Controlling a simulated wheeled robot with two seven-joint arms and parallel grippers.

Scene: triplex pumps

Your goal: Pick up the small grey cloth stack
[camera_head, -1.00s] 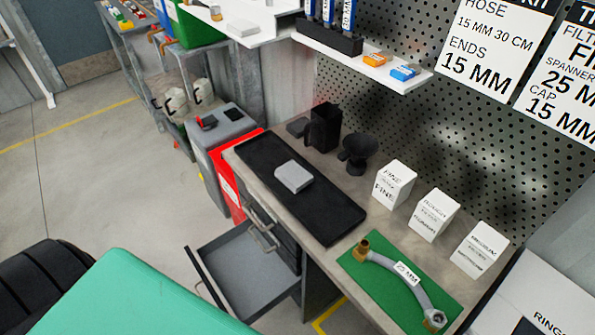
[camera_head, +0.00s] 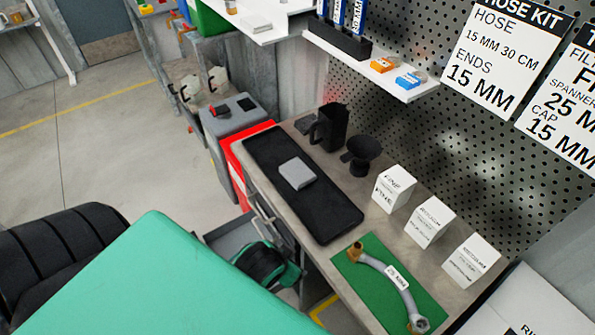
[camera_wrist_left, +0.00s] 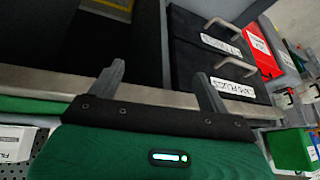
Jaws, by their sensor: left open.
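The small grey cloth stack (camera_head: 297,172) lies flat on the long black mat (camera_head: 335,213) on the workbench. My left gripper (camera_head: 267,266) shows as a green and black shape beside the bench front, over the open drawer, lower than the bench top and apart from the stack. In the left wrist view its two fingers (camera_wrist_left: 160,74) are spread with nothing between them. The stack is not visible in that view. My right gripper is not in view.
The open drawer (camera_head: 226,238) juts from the bench front. Behind the mat stand a black jug (camera_head: 330,127) and a black funnel (camera_head: 362,152). White boxes (camera_head: 393,190) stand to the right, near a grey hose (camera_head: 392,275) on a green mat. A shelf hangs above.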

